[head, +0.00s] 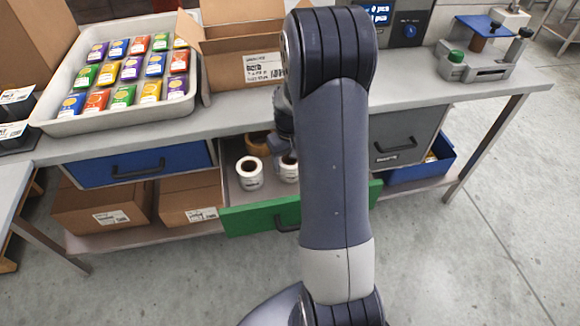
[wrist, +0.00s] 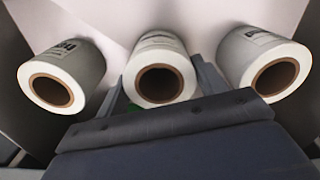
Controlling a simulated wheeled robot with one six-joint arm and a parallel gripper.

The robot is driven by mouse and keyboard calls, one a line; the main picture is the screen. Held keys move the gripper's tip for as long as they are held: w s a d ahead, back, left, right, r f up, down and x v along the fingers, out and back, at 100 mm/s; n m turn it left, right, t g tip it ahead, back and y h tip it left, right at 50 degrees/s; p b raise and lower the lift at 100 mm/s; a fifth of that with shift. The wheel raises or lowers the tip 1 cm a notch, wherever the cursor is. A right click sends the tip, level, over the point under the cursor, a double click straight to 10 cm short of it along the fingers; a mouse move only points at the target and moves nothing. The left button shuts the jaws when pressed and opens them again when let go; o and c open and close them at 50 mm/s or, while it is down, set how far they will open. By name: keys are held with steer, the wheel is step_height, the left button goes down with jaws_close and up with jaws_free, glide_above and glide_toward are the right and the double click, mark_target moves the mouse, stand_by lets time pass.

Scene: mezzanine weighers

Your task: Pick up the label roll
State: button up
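Several white label rolls with brown cores are in the open drawer (head: 232,190). In the head view, one label roll (head: 249,174) shows clear and another (head: 288,172) is partly behind my arm. In the wrist view, rolls show at the left (wrist: 62,78), middle (wrist: 160,72) and right (wrist: 262,62). My gripper (wrist: 160,90) has its fingers apart, one on each side of the middle roll and close to it. Whether they press on it I cannot tell. In the head view my arm hides most of the gripper.
The drawer's green front (head: 255,215) and side walls bound the space. A brown roll (head: 258,143) lies deeper in the drawer. Above, the bench top (head: 225,112) carries a tray (head: 130,124) of colourful packets and an open carton (head: 240,60). A closed grey drawer (head: 405,138) is at right.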

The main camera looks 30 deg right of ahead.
steer(key=c, duration=0.6)
steer(key=shift+r, duration=0.1)
